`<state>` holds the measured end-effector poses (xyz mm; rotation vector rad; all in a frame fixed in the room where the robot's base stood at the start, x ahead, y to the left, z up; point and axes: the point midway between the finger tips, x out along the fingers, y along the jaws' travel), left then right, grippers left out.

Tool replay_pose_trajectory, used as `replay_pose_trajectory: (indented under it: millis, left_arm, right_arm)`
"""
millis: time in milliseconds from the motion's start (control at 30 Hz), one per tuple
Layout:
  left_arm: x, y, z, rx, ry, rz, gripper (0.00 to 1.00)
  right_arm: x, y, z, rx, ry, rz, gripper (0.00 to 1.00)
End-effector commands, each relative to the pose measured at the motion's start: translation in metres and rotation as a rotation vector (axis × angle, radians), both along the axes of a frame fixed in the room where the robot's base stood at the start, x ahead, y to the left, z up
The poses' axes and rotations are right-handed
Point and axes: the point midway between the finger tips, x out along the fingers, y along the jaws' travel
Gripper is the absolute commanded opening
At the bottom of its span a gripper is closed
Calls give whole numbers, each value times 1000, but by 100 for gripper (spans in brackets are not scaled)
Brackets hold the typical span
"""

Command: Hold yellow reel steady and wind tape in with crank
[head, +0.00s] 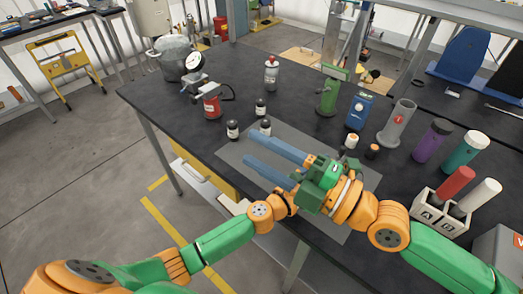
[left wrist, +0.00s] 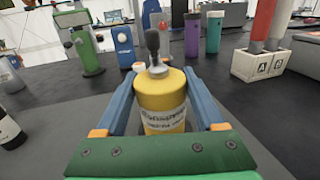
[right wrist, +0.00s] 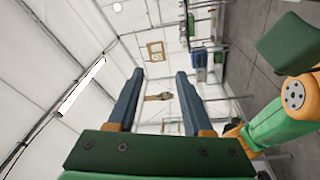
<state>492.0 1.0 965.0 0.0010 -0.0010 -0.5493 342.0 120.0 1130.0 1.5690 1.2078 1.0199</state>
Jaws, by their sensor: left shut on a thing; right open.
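The yellow reel (left wrist: 161,97) stands upright in the left wrist view, with a pale printed label on its side. Its crank (left wrist: 153,50) has a dark knob and a grey base on top. My left gripper (left wrist: 163,80) is shut on the reel, one blue finger on each side. In the head view the reel and the left gripper's fingers are hidden behind my right gripper and wrist. My right gripper (head: 248,150) is open and empty above the grey mat (head: 236,155), fingers pointing left. In the right wrist view the gap between its fingers (right wrist: 159,75) holds nothing.
Small dark bottles (head: 232,130) and a red canister (head: 211,106) stand beyond the mat.

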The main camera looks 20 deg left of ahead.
Motion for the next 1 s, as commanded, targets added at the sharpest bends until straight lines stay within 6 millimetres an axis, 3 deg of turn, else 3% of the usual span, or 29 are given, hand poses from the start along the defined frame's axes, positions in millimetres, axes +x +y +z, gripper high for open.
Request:
replay_pose_trajectory:
  millis: [233,333,433,533,600,700,867,1000]
  left_arm:
    - [0,1,-1,2,0,2,0]
    - [0,1,-1,2,0,2,0]
    - [0,1,-1,2,0,2,0]
    - [0,1,-1,2,0,2,0]
    - [0,1,-1,1,0,2,0]
    - [0,0,-1,1,0,1,0]
    - [0,0,-1,1,1,0,0]
    - [0,0,-1,1,1,0,0]
  right_arm:
    - [0,0,0,4,6,-1,50]
    - [10,-11,4,135,154,-50,50]
    - [46,-50,-6,404,480,-226,50]
    - [84,-104,-48,626,782,-483,50]
    - [96,-134,-81,711,920,-637,50]
    - [101,-159,-112,767,1028,-775,50]
    - [123,-160,-121,787,1056,-820,50]
    - [160,-145,-120,787,1054,-817,50]
